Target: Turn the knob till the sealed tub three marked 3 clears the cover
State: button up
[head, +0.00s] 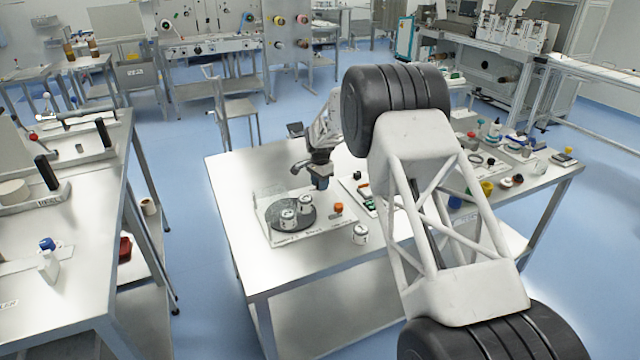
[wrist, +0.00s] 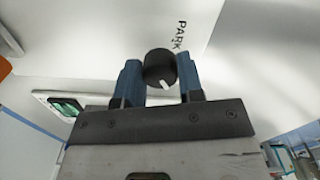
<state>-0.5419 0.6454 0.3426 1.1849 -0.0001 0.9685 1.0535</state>
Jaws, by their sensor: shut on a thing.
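In the wrist view, the black knob (wrist: 157,67) with a white pointer line sits between the two blue fingers of my gripper (wrist: 160,72), and they are shut on it. In the head view my gripper (head: 321,180) is at the back right of the dark round turntable (head: 276,216); the knob is hidden there. Two white tubs, one in front (head: 287,220) and one behind (head: 304,204), stand on the turntable. A clear cover (head: 270,199) shows at its back left. The tub numbers are too small to read, so I cannot tell which is tub three.
Another white tub (head: 360,235) stands on the table beside the turntable's base plate. An orange object (head: 338,208) is at the plate's right. A white tray (head: 355,187) lies further right. The word PARK (wrist: 181,36) is printed near the knob. The table's front left is clear.

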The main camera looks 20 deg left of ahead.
dwell(0.3)
jog(key=o, duration=0.9)
jog(key=shift+r, duration=3.9)
